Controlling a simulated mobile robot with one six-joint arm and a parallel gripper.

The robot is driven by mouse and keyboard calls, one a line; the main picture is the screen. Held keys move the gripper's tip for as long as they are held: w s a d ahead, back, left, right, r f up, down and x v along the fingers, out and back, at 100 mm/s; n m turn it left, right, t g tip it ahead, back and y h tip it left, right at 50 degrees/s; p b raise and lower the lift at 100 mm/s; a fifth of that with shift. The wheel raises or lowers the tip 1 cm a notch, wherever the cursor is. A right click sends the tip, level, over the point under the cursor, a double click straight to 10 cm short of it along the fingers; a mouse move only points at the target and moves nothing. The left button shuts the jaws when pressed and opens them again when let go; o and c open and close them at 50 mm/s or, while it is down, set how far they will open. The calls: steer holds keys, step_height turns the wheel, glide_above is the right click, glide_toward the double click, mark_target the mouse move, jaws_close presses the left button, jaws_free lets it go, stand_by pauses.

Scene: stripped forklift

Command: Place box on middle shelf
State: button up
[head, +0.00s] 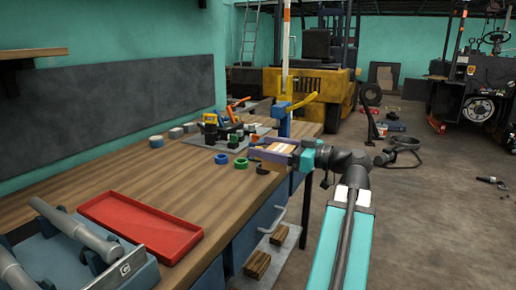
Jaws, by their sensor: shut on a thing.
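My gripper (295,155) is at the front right edge of the workbench in the head view, at the end of my teal and grey arm. It is shut on a small open box (264,156) with purple walls. Orange and white show inside the box. The box looks to be at about bench-top height near the edge; I cannot tell whether it touches the bench. A wooden wall shelf (34,54) is at the upper left. A low grey shelf (266,246) with wooden blocks shows below the bench; I cannot tell which is the middle shelf.
The wooden workbench (150,180) holds a red tray (140,226), coloured rings (241,163), a grey tool plate (215,139) and a blue post (285,122) by the box. The floor at right is mostly open, with a cable and scattered parts.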

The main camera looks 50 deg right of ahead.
steer(key=shift+w+d+r+p, duration=0.3)
steer(key=shift+w+d+p, duration=0.35)
steer(key=shift+p, duration=3.75)
steer(key=p, duration=0.8)
steer(key=shift+w+f, duration=0.1)
steer(key=shift+w, duration=0.25)
steer(key=w+d+f+p, duration=0.1)
steer(key=w+d+p, duration=0.4)
steer(key=w, duration=0.4)
steer(key=shift+d+f, duration=0.2)
steer(key=shift+d, duration=0.2)
steer(key=shift+f, duration=0.1)
steer(key=shift+f+p, duration=0.6)
steer(key=shift+f, duration=1.05)
